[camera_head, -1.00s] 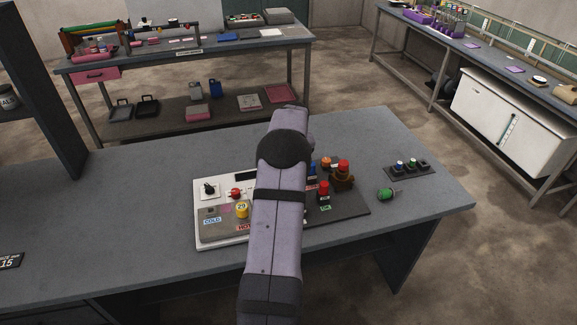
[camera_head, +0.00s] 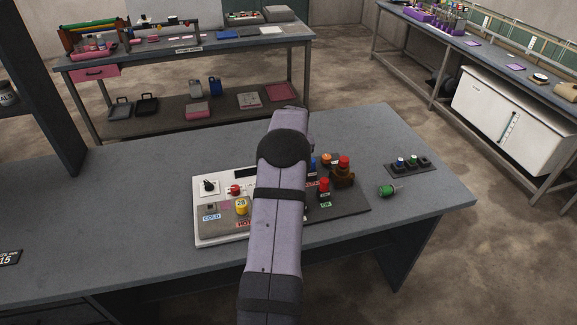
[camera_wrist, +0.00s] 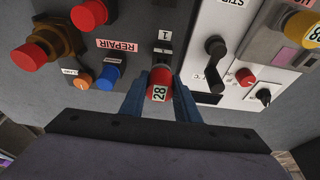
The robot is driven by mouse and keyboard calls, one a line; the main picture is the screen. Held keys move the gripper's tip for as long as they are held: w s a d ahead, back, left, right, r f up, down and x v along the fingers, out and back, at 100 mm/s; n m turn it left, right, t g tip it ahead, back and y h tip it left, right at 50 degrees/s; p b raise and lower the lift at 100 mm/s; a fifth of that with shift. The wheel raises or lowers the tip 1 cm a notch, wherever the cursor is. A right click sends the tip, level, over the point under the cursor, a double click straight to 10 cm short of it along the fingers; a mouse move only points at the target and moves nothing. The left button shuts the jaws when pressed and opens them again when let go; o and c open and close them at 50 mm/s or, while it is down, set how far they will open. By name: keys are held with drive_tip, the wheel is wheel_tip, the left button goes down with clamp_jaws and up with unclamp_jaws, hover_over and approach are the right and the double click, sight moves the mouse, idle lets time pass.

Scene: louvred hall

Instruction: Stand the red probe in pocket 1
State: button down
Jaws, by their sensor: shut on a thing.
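In the wrist view a red probe (camera_wrist: 159,78) with a white tag reading 28 sits between the two blue fingers of my gripper (camera_wrist: 161,92), which is shut on it. A dark pocket with a white label 1 (camera_wrist: 164,34) lies just past the probe's end. I cannot tell whether the probe is in the pocket or above it. In the head view my arm hides the gripper, the probe and this pocket.
Red-topped pieces (camera_head: 324,187), a brown holder (camera_head: 343,178), and orange (camera_wrist: 81,81) and blue (camera_wrist: 108,74) caps stand nearby. A green piece (camera_head: 387,191) lies beside the board.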

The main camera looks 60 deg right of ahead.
drive_tip(key=shift+f+b, duration=0.6)
drive_tip(key=shift+f, duration=0.45)
drive_tip(key=c, duration=1.3)
unclamp_jaws()
drive_tip(key=shift+o, duration=0.2)
drive_tip(key=shift+w+d+p+v, duration=0.1)
drive_tip(key=shift+p+v, duration=0.65)
drive_tip(key=shift+v, duration=0.5)
drive_tip(key=shift+w+d+p+v, duration=0.1)
drive_tip(key=shift+p+v, duration=0.65)
drive_tip(key=shift+v, duration=0.5)
drive_tip(key=shift+r, duration=0.25)
